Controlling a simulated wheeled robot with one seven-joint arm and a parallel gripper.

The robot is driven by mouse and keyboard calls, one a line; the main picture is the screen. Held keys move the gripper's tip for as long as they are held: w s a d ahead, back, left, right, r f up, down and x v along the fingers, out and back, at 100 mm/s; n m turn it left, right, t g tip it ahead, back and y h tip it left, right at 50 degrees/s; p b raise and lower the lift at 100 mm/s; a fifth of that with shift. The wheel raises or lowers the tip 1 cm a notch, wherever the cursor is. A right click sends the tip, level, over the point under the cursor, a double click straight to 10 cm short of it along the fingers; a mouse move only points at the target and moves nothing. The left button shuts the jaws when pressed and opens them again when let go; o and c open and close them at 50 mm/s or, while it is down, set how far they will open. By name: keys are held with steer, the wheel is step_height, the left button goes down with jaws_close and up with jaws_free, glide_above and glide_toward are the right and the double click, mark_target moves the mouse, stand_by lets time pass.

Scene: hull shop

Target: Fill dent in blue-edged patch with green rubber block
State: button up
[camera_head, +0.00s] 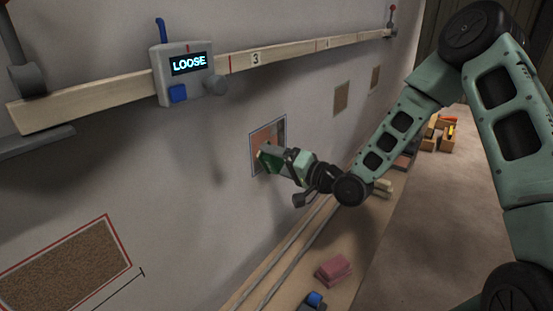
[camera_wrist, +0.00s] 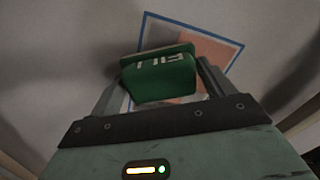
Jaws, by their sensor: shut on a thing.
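The blue-edged patch (camera_head: 282,130) is on the pale wall near the middle of the head view. In the wrist view the patch (camera_wrist: 215,47) shows a blue border around an orange-brown and grey area. My gripper (camera_head: 270,158) is in front of the patch's lower part, shut on a green block (camera_head: 268,160). In the wrist view the green block (camera_wrist: 162,80) sits between the two fingers, with pale lettering on one face. It overlaps the patch, and I cannot tell whether it touches the wall. The block and gripper hide part of the patch.
A red-edged brown patch (camera_head: 65,268) is at lower left. Pink blocks (camera_head: 333,270) lie on the ledge below. Wooden bins (camera_head: 437,132) stand at the back right. Open floor lies right.

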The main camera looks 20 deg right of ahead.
mark_target(278, 174)
steer(key=shift+f+b, duration=1.15)
steer(key=shift+f, duration=0.75)
steer(key=shift+o, duration=0.7)
steer(key=shift+c, duration=0.7)
steer(key=shift+s+d, duration=0.1)
steer(key=shift+s+d, duration=0.3)
steer(key=shift+s, duration=0.1)
